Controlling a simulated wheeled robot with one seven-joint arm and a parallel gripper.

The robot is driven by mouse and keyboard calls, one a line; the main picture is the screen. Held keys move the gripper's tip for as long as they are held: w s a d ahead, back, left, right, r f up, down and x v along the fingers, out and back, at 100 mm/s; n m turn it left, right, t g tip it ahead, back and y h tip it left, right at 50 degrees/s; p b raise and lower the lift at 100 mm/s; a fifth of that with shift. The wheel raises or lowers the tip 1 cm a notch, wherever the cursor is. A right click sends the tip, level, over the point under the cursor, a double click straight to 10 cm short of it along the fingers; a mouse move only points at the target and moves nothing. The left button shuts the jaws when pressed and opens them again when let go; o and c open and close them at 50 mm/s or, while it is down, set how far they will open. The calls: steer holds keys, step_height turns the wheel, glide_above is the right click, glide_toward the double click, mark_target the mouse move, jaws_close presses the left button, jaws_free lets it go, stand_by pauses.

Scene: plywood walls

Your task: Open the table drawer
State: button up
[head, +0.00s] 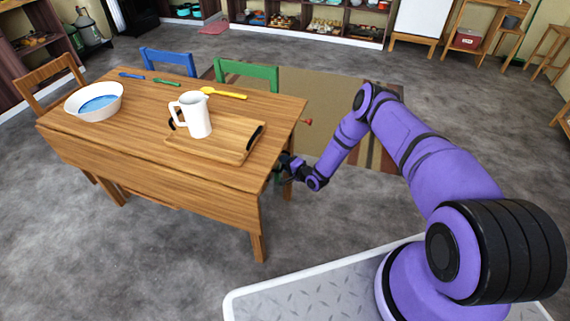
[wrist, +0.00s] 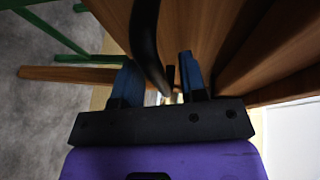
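The wooden table (head: 150,170) stands at the left in the head view, with its right end toward my arm. My gripper (head: 288,165) is at that end, just below the tabletop edge. In the wrist view my gripper (wrist: 160,80) has its two blue fingers apart. A black curved handle (wrist: 147,40) passes down between them, nearer the left finger, with a gap visible to the right finger. Wooden surfaces of the table (wrist: 220,30) fill the upper right of that view. The drawer front cannot be clearly made out in the head view.
On the tabletop are a white pitcher (head: 196,118), a wooden tray (head: 225,146), a white bowl (head: 97,103) and a yellow utensil (head: 225,93). A green chair (head: 248,75) and a blue chair (head: 168,60) stand behind. Open grey floor lies in front of the table.

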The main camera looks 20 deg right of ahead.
jaws_close()
steer(key=s+d, duration=0.8)
steer(key=d, duration=0.3)
steer(key=s+d, duration=0.8)
steer(key=d, duration=0.3)
steer(key=shift+s, duration=0.15)
jaws_free()
steer(key=shift+d, duration=0.1)
steer(key=v, duration=1)
steer(key=shift+s+d, duration=0.25)
steer(key=shift+s, duration=0.05)
